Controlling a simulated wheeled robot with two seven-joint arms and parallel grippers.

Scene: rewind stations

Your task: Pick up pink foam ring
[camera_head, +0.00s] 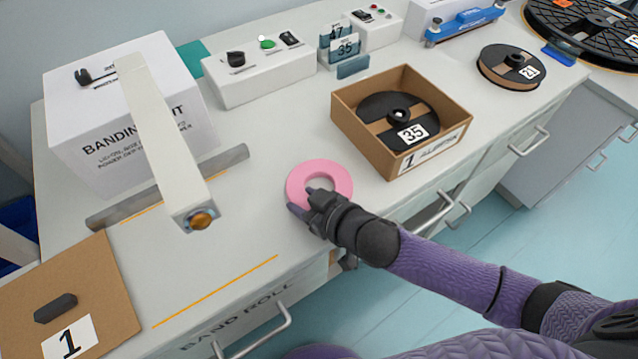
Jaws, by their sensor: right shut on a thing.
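The pink foam ring (319,167) lies at the middle of the white worktop, left of the brown box. My right gripper (303,199), at the end of the purple arm from the lower right, is at the ring's near side. It is shut on the ring, and its dark fingers cover part of the ring's near edge and hole. I cannot tell whether the ring is lifted off the surface. My left gripper is not in view.
A brown box (437,155) with a black reel (391,107) stands right of the ring. The banding unit (112,122) with its pale arm stands at the left. A brown panel (98,284) lies front left. Bare worktop surrounds the orange line (216,291).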

